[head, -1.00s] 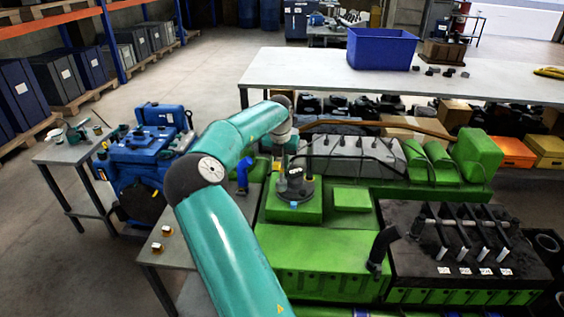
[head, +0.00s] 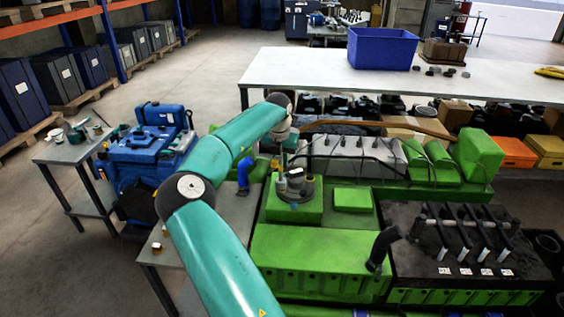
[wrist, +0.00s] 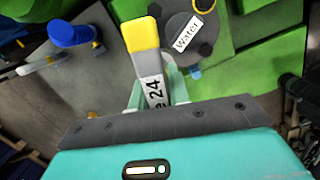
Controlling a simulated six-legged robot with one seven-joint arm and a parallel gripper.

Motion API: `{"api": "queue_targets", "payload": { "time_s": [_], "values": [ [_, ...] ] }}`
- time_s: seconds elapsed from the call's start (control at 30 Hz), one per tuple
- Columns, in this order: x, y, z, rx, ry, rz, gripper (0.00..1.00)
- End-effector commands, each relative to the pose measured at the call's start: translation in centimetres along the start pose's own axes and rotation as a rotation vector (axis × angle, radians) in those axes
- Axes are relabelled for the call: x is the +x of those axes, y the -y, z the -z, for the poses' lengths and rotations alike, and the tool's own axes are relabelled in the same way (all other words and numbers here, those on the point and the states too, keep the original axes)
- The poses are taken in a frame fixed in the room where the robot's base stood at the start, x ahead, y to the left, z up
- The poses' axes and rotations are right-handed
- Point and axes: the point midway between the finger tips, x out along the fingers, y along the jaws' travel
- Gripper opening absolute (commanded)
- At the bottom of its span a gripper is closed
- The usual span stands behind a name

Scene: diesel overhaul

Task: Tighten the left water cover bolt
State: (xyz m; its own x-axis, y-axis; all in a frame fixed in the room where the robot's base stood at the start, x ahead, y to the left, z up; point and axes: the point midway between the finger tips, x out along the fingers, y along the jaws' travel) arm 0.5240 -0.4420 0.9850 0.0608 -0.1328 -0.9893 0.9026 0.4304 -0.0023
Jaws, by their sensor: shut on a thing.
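My gripper (wrist: 156,90) is shut on a grey tool with a yellow end (wrist: 143,36), its label ending in "e 24". In the head view my gripper (head: 284,160) is small, just above and left of the round dark water cover (head: 306,189). The cover sits on a green block of the engine. In the wrist view the water cover (wrist: 186,24) lies right of the tool, with a "Water" label and dark bolt heads, one of them (wrist: 206,48) near its lower edge. I cannot tell whether the tool touches a bolt.
A blue pipe elbow (head: 244,172) stands left of the cover, and it also shows in the wrist view (wrist: 72,33). A black curved pipe (head: 382,247) rises from the engine's front. A blue bin (head: 381,49) stands on the long table (head: 290,65) behind.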

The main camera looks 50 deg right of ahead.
Motion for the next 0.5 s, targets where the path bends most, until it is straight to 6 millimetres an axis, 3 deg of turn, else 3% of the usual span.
{"api": "queue_targets", "payload": {
  "time_s": [0.23, 0.5],
  "values": [
    [-0.87, 0.11, -0.17, -0.028, 0.003, -0.007, 0.00],
    [-0.96, 0.11, -0.12, -0.233, 0.005, -0.039, 0.00]
  ]
}}
